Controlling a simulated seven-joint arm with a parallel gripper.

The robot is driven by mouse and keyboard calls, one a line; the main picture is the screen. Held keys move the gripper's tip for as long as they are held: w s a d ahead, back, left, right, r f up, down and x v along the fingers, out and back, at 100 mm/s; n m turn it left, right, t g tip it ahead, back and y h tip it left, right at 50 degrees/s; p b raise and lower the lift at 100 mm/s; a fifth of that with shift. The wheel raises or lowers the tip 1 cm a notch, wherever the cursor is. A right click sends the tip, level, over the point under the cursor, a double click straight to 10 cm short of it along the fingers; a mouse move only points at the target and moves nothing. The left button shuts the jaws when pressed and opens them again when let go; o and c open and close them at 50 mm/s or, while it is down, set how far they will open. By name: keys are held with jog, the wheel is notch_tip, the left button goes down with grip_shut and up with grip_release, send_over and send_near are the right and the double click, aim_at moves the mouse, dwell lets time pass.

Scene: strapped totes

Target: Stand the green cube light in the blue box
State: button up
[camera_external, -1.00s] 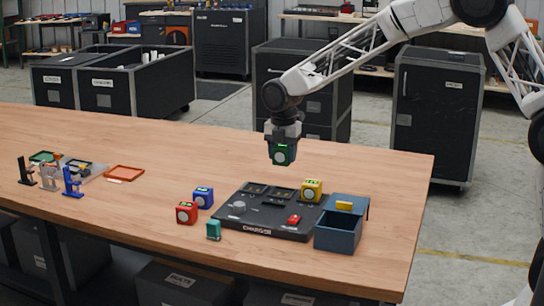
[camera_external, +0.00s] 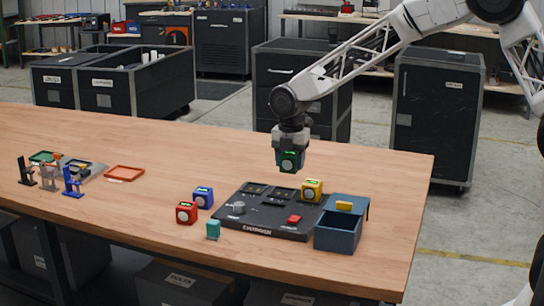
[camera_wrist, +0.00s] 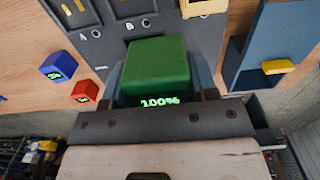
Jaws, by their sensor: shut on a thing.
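My gripper (camera_external: 290,152) is shut on the green cube light (camera_external: 290,161) and holds it in the air above the back edge of the black charger board. In the wrist view the green cube light (camera_wrist: 157,70) sits between the fingers, with a lit "100%" on its near side. The blue box (camera_external: 338,232) stands at the right front of the table, to the right of the charger board. Its lid (camera_external: 347,203) with a yellow tab is at its back, and the box is open. In the wrist view the box (camera_wrist: 281,35) is at the upper right.
The charger board (camera_external: 267,212) holds a yellow cube light (camera_external: 312,190) and a red part (camera_external: 294,219). A blue cube (camera_external: 203,197), red cube (camera_external: 187,212) and teal piece (camera_external: 213,229) stand left of it. Trays and small stands are far left.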

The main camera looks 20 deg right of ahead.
jog(key=s+d+f, duration=0.1)
jog(key=s+d, duration=0.1)
jog(key=s, duration=0.8)
jog(key=s+d+f, duration=0.1)
jog(key=s+f, duration=0.1)
jog(key=s, duration=0.9)
jog(key=shift+s+d+f, duration=0.15)
jog(key=shift+s+d, duration=0.15)
jog(key=shift+d, duration=0.1)
jog(key=shift+f, duration=0.2)
jog(key=shift+f, duration=2.55)
jog(key=shift+f, duration=1.55)
jog(key=o, duration=1.2)
jog(key=shift+c, duration=0.3)
